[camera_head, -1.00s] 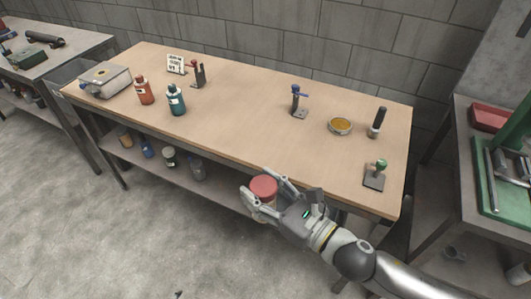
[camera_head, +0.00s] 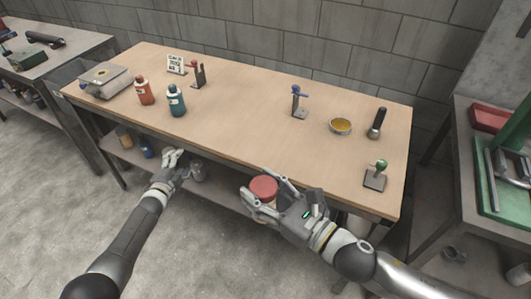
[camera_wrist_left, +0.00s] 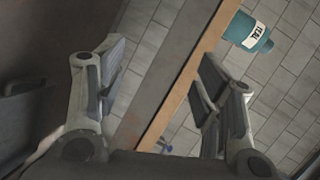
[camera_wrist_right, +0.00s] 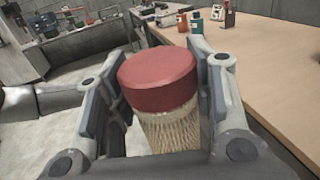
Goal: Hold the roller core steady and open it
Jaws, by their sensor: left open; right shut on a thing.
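The roller core has a red round cap (camera_head: 264,188) on top of a pale mesh tube (camera_wrist_right: 172,128). My right gripper (camera_head: 264,194) is shut on the mesh tube, just below the cap, and holds it upright in front of the table's front edge. In the right wrist view the cap (camera_wrist_right: 158,78) sits above and between the fingers. My left gripper (camera_head: 173,165) is open and empty, left of the roller core, at the table's front edge near the lower shelf. The left wrist view shows its spread fingers with nothing between them but the table edge behind.
The wooden table (camera_head: 245,95) carries a red bottle (camera_head: 145,92), a teal bottle (camera_head: 176,100), a grey box (camera_head: 105,80), a blue-topped stand (camera_head: 298,100), an amber dish (camera_head: 340,126) and a green-knobbed stamp (camera_head: 376,175). Its middle is clear. Floor lies open in front.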

